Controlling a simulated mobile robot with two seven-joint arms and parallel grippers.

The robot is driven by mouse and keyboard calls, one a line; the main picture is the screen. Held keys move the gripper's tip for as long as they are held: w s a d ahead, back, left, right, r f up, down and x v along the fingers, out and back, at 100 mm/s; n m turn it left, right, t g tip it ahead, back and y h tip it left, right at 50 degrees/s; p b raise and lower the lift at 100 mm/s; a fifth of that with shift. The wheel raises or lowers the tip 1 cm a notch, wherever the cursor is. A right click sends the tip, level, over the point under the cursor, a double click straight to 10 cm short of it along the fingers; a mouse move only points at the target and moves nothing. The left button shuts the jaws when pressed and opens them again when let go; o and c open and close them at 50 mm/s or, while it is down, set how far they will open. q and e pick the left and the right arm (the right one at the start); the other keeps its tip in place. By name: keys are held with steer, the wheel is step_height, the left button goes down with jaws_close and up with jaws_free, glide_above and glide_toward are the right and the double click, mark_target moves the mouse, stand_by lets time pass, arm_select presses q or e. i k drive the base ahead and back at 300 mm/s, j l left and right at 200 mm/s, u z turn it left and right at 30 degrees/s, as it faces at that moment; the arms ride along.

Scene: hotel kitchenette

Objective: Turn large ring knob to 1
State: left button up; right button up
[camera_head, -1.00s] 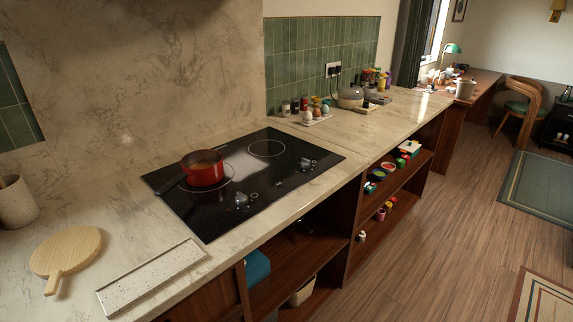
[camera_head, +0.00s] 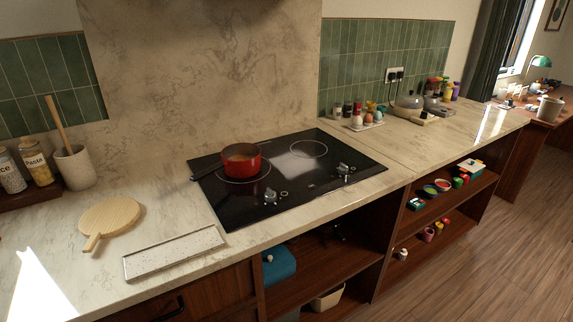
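The black cooktop (camera_head: 250,203) is set in the marble counter. One dark knob (camera_head: 270,195) stands near its front left, and another dark knob (camera_head: 343,169) stands near its front right. Their settings are too small to read. A red pot (camera_head: 242,160) with a dark handle pointing left sits on the left cooking ring. The right ring (camera_head: 309,149) is bare. Neither of my grippers is in view.
A speckled tray (camera_head: 174,253) and a round wooden board (camera_head: 110,217) lie left of the cooktop. A utensil crock (camera_head: 75,168) stands at the back left. Egg cups (camera_head: 367,121) stand behind the right side. Open shelves (camera_head: 345,255) lie below; wooden floor (camera_head: 480,255) is free at right.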

mark_target(270, 196)
steer(key=i+l, duration=0.1)
steer(key=l, duration=0.25)
steer(key=i+l, duration=0.1)
steer(key=l, duration=0.2)
steer(key=i+l, duration=0.15)
steer(key=l, duration=0.2)
steer(key=i+l+u, duration=0.2)
steer(key=l, duration=0.15)
steer(key=l+u, duration=0.25)
steer(key=u, duration=1.1)
steer(key=k, duration=0.05)
